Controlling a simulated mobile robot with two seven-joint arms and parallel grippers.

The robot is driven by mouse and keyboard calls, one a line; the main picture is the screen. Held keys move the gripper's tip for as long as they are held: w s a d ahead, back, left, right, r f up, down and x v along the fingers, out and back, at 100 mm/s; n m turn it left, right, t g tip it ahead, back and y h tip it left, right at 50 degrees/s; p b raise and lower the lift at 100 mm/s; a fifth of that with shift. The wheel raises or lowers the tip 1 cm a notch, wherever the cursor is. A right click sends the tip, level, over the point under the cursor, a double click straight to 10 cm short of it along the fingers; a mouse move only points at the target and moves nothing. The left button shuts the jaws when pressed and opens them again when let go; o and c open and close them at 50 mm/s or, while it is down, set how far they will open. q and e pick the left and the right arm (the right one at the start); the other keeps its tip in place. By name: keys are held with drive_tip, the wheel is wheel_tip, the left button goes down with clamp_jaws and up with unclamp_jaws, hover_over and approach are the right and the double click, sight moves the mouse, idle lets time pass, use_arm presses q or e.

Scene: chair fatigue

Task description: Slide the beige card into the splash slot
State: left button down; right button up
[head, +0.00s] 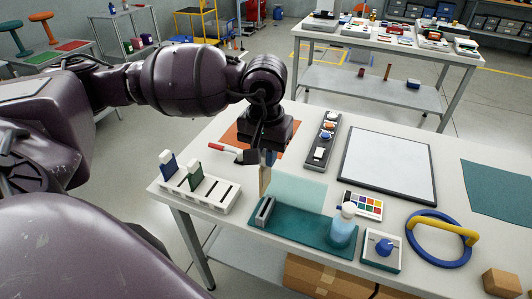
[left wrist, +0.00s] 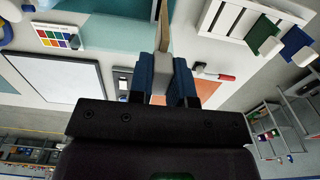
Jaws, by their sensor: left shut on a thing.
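My left gripper (head: 268,158) is shut on the beige card (head: 264,181), which hangs upright below the fingers above the table's front part. In the left wrist view, the blue fingers of the gripper (left wrist: 165,80) close on the card (left wrist: 163,30), seen nearly edge-on. A grey slotted block (head: 264,210), which looks like the splash slot, stands at the left end of a dark teal base (head: 300,231). The card is above and behind this block in the head view, apart from it as far as I can tell. My right gripper is not in view.
A white rack (head: 215,192) with a blue card (head: 168,163) and a green card (head: 195,174) stands left of the teal base. A spray bottle (head: 343,228) stands on the base's right end. A red-handled tool (head: 225,149) lies behind the rack.

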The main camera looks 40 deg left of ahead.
sight(266, 186)
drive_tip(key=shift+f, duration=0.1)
use_arm(q)
drive_tip(key=shift+f+b, duration=0.15)
drive_tip(key=shift+b, duration=0.25)
drive_tip(key=shift+f+b, duration=0.55)
drive_tip(key=shift+f, duration=0.15)
drive_tip(key=shift+f+b, duration=0.5)
drive_tip(key=shift+f, duration=0.2)
drive_tip(key=shift+f+b, duration=0.45)
drive_tip(key=shift+f, duration=0.2)
drive_tip(key=shift+f+b, duration=0.45)
drive_tip(key=shift+f, duration=0.25)
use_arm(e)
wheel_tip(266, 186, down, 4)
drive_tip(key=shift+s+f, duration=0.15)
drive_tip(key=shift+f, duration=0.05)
use_arm(q)
drive_tip(key=shift+b, duration=0.65)
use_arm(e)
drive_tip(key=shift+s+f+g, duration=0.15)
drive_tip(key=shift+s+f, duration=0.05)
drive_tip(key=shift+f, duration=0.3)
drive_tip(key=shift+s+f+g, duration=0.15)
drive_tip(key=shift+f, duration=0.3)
